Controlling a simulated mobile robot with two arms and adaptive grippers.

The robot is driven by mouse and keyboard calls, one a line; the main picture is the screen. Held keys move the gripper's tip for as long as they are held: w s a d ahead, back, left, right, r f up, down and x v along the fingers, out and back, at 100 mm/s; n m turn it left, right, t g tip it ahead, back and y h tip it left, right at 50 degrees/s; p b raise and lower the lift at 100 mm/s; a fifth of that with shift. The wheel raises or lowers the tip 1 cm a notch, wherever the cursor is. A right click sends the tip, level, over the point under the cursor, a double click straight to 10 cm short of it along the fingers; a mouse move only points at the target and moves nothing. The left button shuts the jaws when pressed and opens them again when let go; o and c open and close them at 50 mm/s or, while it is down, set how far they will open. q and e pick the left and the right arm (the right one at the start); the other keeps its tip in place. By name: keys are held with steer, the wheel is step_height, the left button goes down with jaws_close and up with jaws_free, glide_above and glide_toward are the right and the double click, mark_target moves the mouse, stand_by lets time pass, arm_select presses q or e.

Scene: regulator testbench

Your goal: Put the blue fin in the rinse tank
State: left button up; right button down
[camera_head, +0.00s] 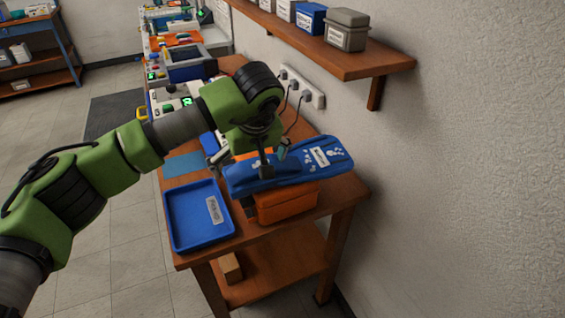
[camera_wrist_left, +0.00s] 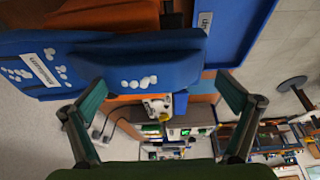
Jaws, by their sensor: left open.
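A blue fin (camera_head: 325,158) with a white label and white spots lies across an orange box (camera_head: 285,203) on the wooden table. It fills the upper left of the left wrist view (camera_wrist_left: 160,72). My left gripper (camera_head: 266,165) is over the left part of the fin, pointing down. In the left wrist view its two fingers (camera_wrist_left: 165,98) are spread wide with the blue fin beyond and between them; I cannot tell whether they touch it. I see no readable label naming a rinse tank; an open blue-rimmed container (camera_head: 188,62) stands on the far bench. My right gripper is not in view.
A labelled blue tray (camera_head: 190,232) lies empty at the table's left. A wall shelf (camera_head: 330,55) holds boxes above. A power strip with cables (camera_head: 303,88) is on the wall behind. Open floor (camera_head: 110,215) lies left of the table.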

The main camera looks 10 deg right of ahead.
arm_select(q)
steer(key=shift+w+f, duration=0.1)
steer(key=shift+f, duration=0.15)
steer(key=c, duration=1.6)
steer(key=shift+s, duration=0.2)
steer(key=c, duration=0.4)
steer(key=shift+a, duration=0.1)
